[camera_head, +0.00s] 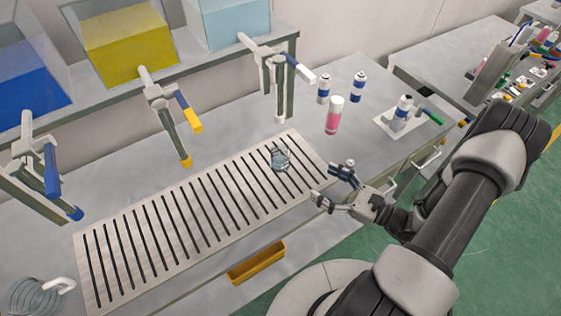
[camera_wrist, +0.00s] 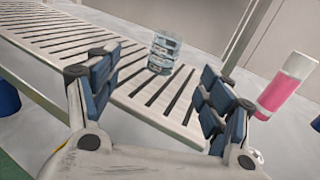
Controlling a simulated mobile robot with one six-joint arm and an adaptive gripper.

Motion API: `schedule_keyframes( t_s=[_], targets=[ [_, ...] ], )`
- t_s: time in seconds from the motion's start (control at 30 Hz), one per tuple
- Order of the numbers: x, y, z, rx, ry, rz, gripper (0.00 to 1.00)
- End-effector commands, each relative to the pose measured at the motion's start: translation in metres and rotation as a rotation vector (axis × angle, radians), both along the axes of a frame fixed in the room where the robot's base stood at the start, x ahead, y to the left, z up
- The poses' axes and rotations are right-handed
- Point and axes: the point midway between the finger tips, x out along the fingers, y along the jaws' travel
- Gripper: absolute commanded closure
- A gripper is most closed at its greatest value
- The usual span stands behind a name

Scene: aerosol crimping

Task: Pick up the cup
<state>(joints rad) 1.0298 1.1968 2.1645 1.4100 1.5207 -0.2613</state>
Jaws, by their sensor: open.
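A clear, glass-like cup (camera_head: 280,158) stands on the right part of the slotted drain grate (camera_head: 133,208). In the wrist view the cup (camera_wrist: 164,53) appears upright, ahead of my gripper and between the directions of its two fingers. My gripper (camera_head: 325,184) is open and empty, to the right of the cup and apart from it. In the wrist view both blue-padded fingers of my gripper (camera_wrist: 155,95) are spread wide, with the grate (camera_wrist: 140,98) visible between them.
A pink and white can (camera_head: 333,116) stands behind my gripper, with blue and white cans (camera_head: 357,87) farther back. Taps hang over the grate from blue, yellow (camera_head: 128,45) and pale tanks. A yellow tray (camera_head: 257,262) is at the bench front. A coil (camera_head: 35,298) lies lower left.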

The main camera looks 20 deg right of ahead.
Motion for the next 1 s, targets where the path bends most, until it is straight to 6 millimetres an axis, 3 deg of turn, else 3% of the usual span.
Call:
schedule_keyframes(
  t_s=[0.2, 0.7, 1.0],
  targets=[
    [0.004, -0.007, -0.017, 0.046, 0.016, -0.082, 0.27],
    [0.082, 0.052, -0.017, 0.043, 0.015, -0.076, 0.27],
    [0.102, 0.067, -0.017, 0.044, 0.016, -0.078, 0.27]
  ],
)
